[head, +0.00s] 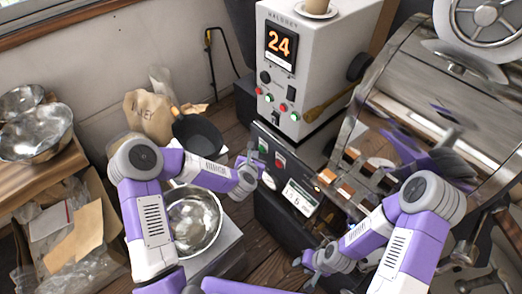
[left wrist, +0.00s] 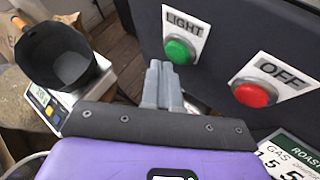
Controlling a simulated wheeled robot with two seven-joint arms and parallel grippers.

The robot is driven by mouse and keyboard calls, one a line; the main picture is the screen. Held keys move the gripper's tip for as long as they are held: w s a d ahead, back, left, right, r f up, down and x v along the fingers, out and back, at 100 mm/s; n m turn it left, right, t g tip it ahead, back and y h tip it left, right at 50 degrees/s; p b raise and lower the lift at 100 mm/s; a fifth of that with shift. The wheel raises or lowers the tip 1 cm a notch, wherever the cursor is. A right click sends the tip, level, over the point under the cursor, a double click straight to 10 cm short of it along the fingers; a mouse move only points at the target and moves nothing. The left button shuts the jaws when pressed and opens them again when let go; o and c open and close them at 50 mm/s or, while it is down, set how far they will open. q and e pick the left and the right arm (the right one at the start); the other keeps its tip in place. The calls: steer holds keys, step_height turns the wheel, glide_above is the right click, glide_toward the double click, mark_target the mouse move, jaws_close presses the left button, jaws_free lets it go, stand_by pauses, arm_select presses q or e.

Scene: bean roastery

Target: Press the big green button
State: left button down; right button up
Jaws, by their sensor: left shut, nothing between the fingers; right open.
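The big green button (left wrist: 180,50) sits on a white plate marked LIGHT on a dark panel in the left wrist view. In the head view this green button (head: 263,146) is at the upper left of the panel, partly beside my gripper. My left gripper (head: 252,160) is shut and empty, just in front of the panel. In the left wrist view its fingertips (left wrist: 160,68) appear just left of and below the button; whether they touch the panel I cannot tell. My right gripper (head: 318,262) is open and empty, low in front of the panel's right part.
A red button (left wrist: 255,93) marked OFF is to the right of the green one. A dark pan (head: 198,134) stands on a scale (left wrist: 48,105) left of my left gripper. A metal bowl (head: 192,226) is below. A white machine (head: 325,62) with small buttons stands behind.

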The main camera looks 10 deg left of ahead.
arm_select(q)
steer(key=shift+s+a, duration=0.1)
steer(key=shift+s, duration=0.1)
steer(key=s+a, duration=0.1)
steer(key=s, duration=0.1)
steer(key=s+a, duration=0.2)
steer(key=shift+a+b, duration=0.1)
steer(key=shift+b, duration=0.3)
stand_by(0.8)
steer(key=s+d+f+m+g+h, duration=0.3)
steer(key=s+d+f+m+g, duration=0.25)
steer(key=s+f+m, duration=0.65)
steer(key=s+f+m+g, duration=0.2)
steer(key=s+m+g, duration=0.1)
steer(key=s+m, duration=0.4)
steer(key=s+d+f+m+g+h, duration=0.1)
steer(key=s+f+m+g, duration=0.2)
steer(key=s+m, duration=0.4)
steer(key=m, duration=0.4)
steer(key=shift+s+m, duration=0.2)
steer(key=shift+m, duration=0.1)
